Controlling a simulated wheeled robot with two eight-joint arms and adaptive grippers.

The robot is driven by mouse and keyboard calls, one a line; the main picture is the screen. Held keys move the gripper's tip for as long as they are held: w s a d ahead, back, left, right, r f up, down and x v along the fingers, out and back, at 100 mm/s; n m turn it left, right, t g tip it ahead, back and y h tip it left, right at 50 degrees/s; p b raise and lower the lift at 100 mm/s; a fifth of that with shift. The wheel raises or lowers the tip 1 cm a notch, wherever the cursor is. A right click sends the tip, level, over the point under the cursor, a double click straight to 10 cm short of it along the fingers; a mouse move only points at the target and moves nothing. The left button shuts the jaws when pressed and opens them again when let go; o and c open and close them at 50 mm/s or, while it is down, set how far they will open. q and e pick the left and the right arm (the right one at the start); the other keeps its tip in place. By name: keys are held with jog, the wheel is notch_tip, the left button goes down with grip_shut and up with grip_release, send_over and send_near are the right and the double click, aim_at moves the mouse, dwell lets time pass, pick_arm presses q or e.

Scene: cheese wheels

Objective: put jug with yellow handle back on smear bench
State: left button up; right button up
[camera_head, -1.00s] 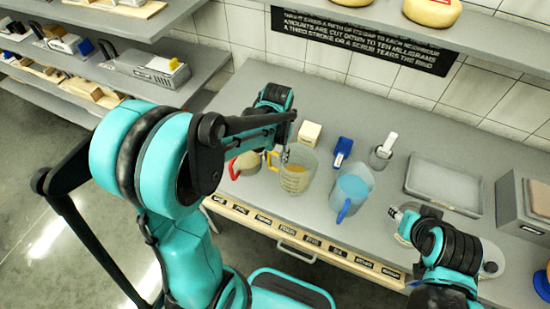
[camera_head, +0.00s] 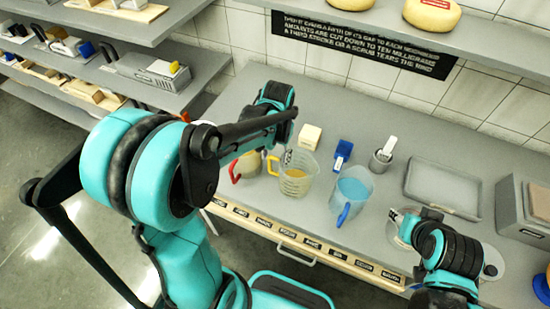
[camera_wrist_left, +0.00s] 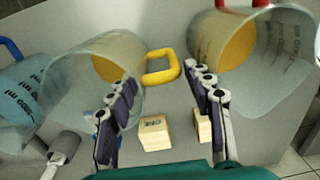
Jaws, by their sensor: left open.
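The jug with the yellow handle (camera_head: 297,182) stands upright on the grey bench (camera_head: 345,100), with yellowish contents. In the left wrist view, its yellow handle (camera_wrist_left: 162,66) lies between and just beyond the fingertips of my open left gripper (camera_wrist_left: 162,78). The left finger overlaps this clear jug (camera_wrist_left: 75,85) in the picture; I cannot tell whether they touch. In the head view, my left gripper (camera_head: 287,157) is at the jug's handle side, partly hidden by its arm. My right gripper (camera_head: 398,215) is at the bench's right part; its finger opening is unclear.
A red-handled jug (camera_head: 248,166) stands close on the left, a blue-handled jug (camera_head: 352,190) on the right. A pale block (camera_head: 310,137), blue item (camera_head: 342,153), small grey cup (camera_head: 381,160) and grey tray (camera_head: 443,187) are also on the bench. The back of the bench is clear.

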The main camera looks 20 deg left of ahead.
pick_arm(q)
notch_tip(320, 180, up, 9)
jog(key=shift+d+f+p, duration=0.1)
jog(key=shift+f+p, duration=0.1)
jog(key=shift+p, duration=0.75)
jog(key=s+d+r+t, duration=0.2)
jog(key=s+r+t, duration=0.1)
jog(key=s+t, duration=0.4)
jog(key=shift+s+d, duration=0.15)
jog(key=shift+s, duration=1.7)
jog(key=shift+w+f, duration=0.1)
notch_tip(320, 180, down, 10)
jog(key=b, duration=0.9)
jog(key=shift+b, duration=0.3)
